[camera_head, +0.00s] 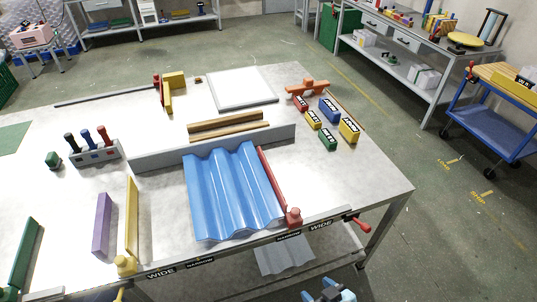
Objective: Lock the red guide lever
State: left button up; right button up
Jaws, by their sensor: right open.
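The red guide (270,180) runs along the right side of the blue corrugated sheet (228,190), close to it; I cannot tell if they touch. My right gripper (330,294) is open at the bottom edge, partly cut off, below and apart from the lever.
A yellow guide (131,220) and a purple bar (102,224) stand left of the sheet. A grey back rail (160,160) runs behind it. Several labelled blocks (329,140) lie at the back right. The tabletop right of the red guide is clear.

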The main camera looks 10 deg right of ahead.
aim_at(365, 227)
jog(key=z, duration=1.35)
